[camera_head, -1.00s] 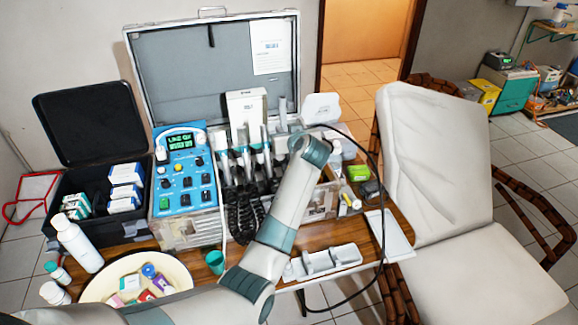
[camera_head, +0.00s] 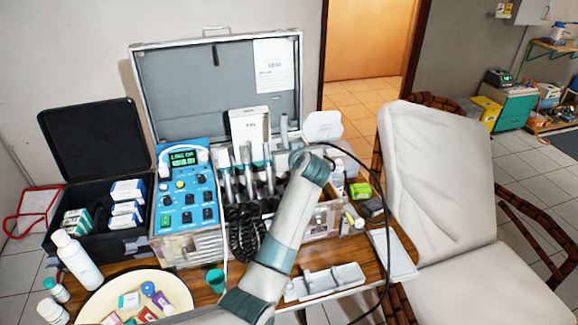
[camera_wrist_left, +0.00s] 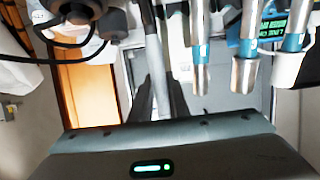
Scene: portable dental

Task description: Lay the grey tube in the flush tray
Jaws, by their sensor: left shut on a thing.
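The grey tube (camera_wrist_left: 157,60) stands about upright between the dark fingers of my left gripper (camera_wrist_left: 158,97) in the left wrist view. In the head view a grey upright piece (camera_head: 284,128), seemingly the tube, rises behind my left wrist in front of the open case. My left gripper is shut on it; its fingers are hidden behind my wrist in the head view. A white tray with compartments (camera_head: 325,283), seemingly the flush tray, lies at the table's front edge, right of my forearm, and looks empty. My right gripper is not in view.
Several handpieces (camera_head: 246,170) stand in a row left of my left wrist. A blue control unit (camera_head: 186,190) is further left. A black cable (camera_head: 413,235) loops down right. A flat pale tray (camera_head: 392,254) lies on the table's right. A bowl (camera_head: 95,303) is front left.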

